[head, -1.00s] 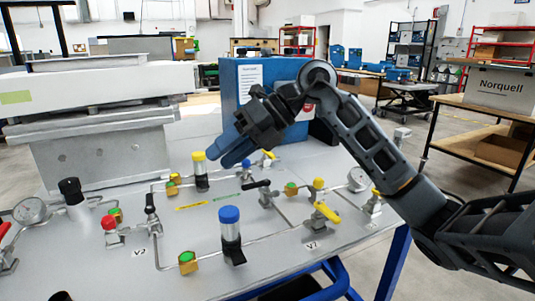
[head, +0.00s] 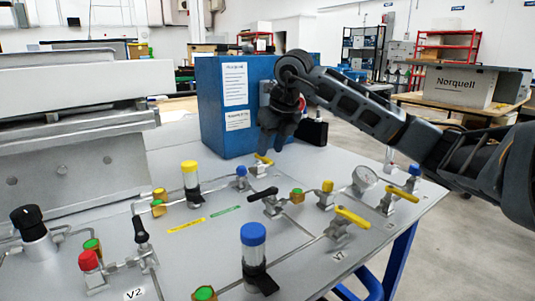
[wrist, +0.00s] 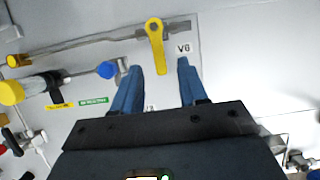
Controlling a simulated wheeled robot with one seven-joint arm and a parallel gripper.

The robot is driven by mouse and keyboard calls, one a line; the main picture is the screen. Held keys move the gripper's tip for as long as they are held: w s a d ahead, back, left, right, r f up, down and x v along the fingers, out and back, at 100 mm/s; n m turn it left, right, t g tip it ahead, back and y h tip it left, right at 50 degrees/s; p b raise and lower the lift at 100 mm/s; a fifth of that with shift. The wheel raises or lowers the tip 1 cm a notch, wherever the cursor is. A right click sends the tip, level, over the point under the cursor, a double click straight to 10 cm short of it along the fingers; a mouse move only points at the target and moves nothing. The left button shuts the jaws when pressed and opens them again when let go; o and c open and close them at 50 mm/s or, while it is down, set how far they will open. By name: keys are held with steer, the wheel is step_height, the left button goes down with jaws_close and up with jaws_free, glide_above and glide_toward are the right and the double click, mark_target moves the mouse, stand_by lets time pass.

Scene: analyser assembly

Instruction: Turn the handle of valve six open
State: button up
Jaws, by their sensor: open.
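Valve six has a flat yellow handle (wrist: 155,42), with the label V6 (wrist: 184,48) beside it in the wrist view. The handle lies across its pipe there. In the head view the same yellow handle (head: 263,159) shows small at the far side of the panel. My gripper (wrist: 159,66) is open, its two blue fingers apart. In the wrist view the handle's free end appears in the gap between the fingertips; I see no contact and cannot tell the height between them. In the head view my gripper (head: 276,140) points down just above the handle.
The panel (head: 330,180) carries other valves: a black-handled one (head: 264,193), a yellow-handled one (head: 352,217) and a gauge (head: 364,178). A yellow-capped cylinder (head: 190,175) and a blue knob (head: 241,172) stand left of valve six. A blue box (head: 235,130) stands behind.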

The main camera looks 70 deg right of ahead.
steer(key=shift+x, duration=1.3)
steer(key=shift+c, duration=0.4)
jaws_close()
